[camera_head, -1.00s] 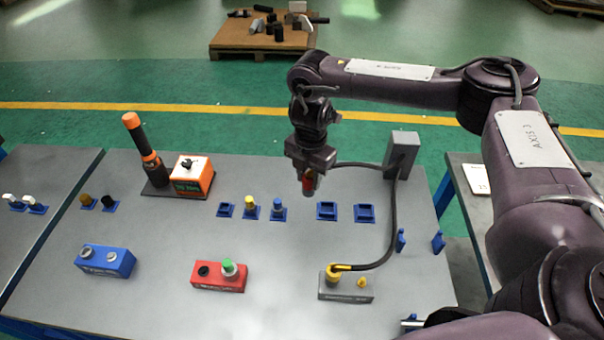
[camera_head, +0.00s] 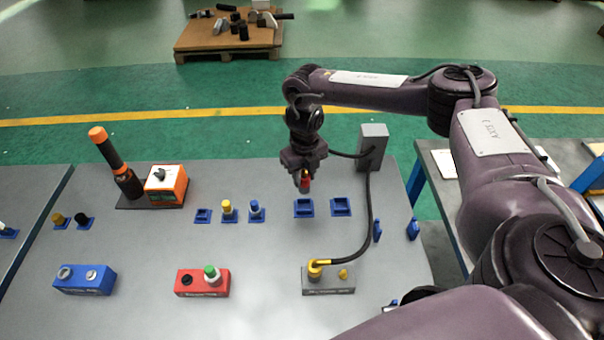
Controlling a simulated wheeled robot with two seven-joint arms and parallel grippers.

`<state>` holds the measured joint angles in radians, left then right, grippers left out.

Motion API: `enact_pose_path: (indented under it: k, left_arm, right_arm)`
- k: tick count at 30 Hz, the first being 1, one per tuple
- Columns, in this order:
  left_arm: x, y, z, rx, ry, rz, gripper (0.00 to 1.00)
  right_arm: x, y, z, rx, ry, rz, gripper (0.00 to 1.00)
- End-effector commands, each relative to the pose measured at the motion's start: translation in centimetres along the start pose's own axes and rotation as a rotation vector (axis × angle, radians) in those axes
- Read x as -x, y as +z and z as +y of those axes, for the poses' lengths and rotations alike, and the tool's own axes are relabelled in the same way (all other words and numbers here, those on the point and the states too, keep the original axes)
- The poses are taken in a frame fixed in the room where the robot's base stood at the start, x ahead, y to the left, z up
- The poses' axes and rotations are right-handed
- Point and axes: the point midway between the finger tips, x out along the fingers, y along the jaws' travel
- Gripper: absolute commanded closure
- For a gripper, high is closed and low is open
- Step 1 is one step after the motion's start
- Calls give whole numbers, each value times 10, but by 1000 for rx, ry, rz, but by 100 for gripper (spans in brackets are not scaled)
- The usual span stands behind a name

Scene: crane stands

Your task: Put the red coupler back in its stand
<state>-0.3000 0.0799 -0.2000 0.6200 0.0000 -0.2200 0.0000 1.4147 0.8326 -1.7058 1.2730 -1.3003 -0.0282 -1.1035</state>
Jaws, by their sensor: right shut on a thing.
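The red coupler (camera_head: 305,181) is held upright, its grey lower end pointing down. My right gripper (camera_head: 304,173) is shut on it. In the picture the coupler is just above an empty blue stand (camera_head: 303,209); the exact height is hard to tell. Another empty blue stand (camera_head: 341,207) is to its right. A smaller empty blue stand (camera_head: 203,217) is at the left of the row. Beside that one, a yellow coupler (camera_head: 227,207) and a blue coupler (camera_head: 255,206) stand in their own stands. My left gripper is not in view.
A grey post (camera_head: 373,147) with a black hose (camera_head: 367,215) stands right of my gripper. The hose runs to a grey block (camera_head: 328,281). A red block (camera_head: 202,284) and blue block (camera_head: 85,281) sit in front. An orange box (camera_head: 166,185) is at the back left.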

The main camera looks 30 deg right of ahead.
Motion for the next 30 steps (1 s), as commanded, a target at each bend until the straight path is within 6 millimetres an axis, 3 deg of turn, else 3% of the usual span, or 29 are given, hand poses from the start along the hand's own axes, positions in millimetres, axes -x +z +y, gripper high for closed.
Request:
enact_pose_path:
  k: [9,30]
  left_arm:
    - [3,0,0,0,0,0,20]
    - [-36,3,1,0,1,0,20]
  right_arm:
    - [0,0,0,13,0,1,95]
    - [-56,0,0,11,0,0,95]
